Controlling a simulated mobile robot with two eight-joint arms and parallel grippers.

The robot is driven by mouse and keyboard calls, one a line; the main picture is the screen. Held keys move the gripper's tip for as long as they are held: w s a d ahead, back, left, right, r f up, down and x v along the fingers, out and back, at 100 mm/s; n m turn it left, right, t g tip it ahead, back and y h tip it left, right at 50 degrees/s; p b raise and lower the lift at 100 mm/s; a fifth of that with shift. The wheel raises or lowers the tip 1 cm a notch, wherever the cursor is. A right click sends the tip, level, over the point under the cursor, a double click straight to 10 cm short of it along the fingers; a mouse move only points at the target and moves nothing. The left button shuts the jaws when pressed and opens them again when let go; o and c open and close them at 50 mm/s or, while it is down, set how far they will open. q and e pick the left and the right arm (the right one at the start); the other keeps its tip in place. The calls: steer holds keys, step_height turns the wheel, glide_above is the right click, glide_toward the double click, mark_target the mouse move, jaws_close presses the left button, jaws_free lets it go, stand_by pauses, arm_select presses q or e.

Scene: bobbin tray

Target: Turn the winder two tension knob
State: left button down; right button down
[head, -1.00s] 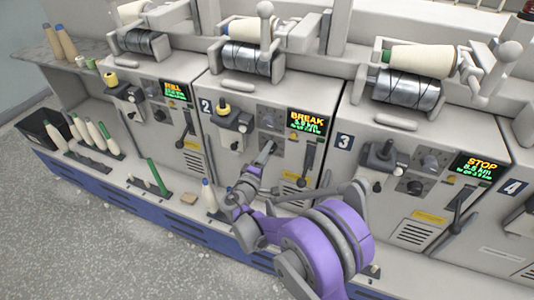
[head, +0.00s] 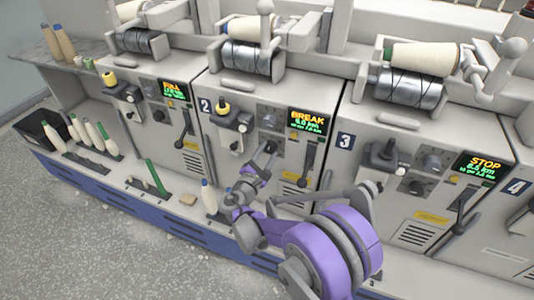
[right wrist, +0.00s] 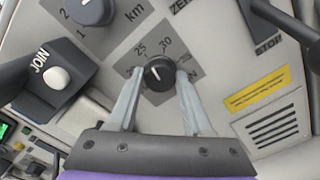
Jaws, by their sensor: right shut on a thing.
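Winder two (head: 228,88) stands mid-picture in the head view, with a "2" plate and a display (head: 307,122) reading BREAK. Its tension knob (right wrist: 159,76) shows in the right wrist view as a small black dial with a white pointer line, on a grey scale plate marked 25 and 30. My right gripper (right wrist: 161,79) has one pale finger on each side of the knob and is shut on it. In the head view the right gripper (head: 269,147) is at the panel below the display and hides the knob. My left gripper is not in view.
A larger km dial (right wrist: 90,10) and a JOIN button (right wrist: 57,79) sit near the knob. A lever (head: 308,160) hangs to its right. Winder three (head: 395,130) stands to the right, winder one (head: 150,85) to the left. Cones (head: 98,135) stand on the lower ledge.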

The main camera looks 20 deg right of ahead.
steer(key=shift+n, duration=1)
steer(key=shift+c, duration=1.6)
jaws_free()
steer(key=shift+a, duration=0.1)
steer(key=v, duration=1)
steer(key=shift+s+a+p, duration=0.2)
steer(key=shift+s+p, duration=0.1)
steer(key=shift+p, duration=0.1)
